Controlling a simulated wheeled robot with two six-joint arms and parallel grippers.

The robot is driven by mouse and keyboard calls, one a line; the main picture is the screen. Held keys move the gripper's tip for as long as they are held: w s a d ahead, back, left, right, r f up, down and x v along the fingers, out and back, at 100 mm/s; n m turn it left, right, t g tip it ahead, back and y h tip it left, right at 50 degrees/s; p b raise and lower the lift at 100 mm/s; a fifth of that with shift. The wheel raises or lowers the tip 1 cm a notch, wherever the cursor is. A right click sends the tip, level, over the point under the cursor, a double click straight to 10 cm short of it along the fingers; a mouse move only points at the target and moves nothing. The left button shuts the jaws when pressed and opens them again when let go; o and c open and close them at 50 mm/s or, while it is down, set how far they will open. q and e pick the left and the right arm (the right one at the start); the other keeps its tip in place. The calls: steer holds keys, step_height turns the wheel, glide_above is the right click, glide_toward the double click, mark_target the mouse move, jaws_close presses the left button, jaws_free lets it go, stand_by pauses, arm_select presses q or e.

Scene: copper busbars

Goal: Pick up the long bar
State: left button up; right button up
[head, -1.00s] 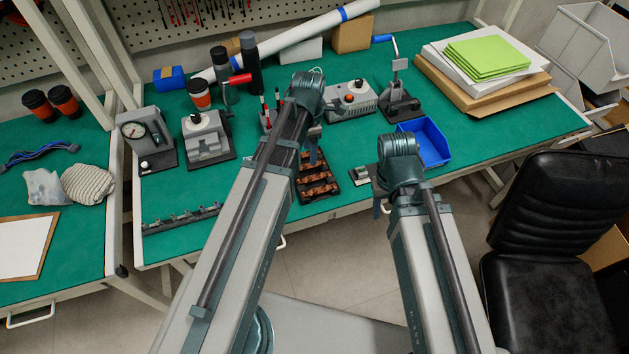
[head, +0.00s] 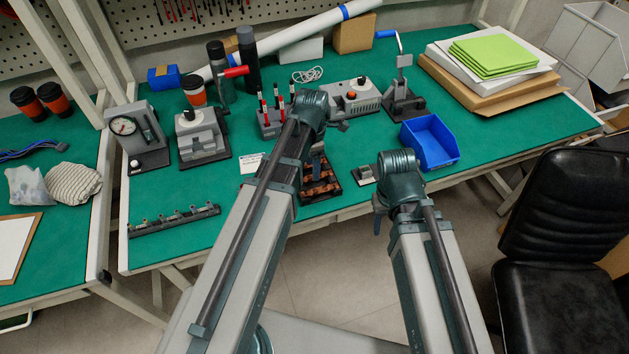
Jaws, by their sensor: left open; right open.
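Copper-coloured bars (head: 318,192) lie in a dark tray (head: 334,196) at the front edge of the green bench. My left arm and gripper partly cover them, and I cannot tell which one is the long bar. My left gripper (head: 317,170) is open and points down over the tray. Whether it touches a bar cannot be told. My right gripper (head: 376,217) is open and empty, in front of the bench edge, to the right of the tray.
A small grey block (head: 364,175) sits just right of the tray, with a blue bin (head: 430,143) beyond it. A slotted rail (head: 174,221) lies front left.

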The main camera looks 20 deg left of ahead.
arm_select(q)
steer(key=shift+f+b, duration=0.9)
steer(key=shift+f, duration=0.5)
steer(key=shift+f, duration=0.25)
jaws_close()
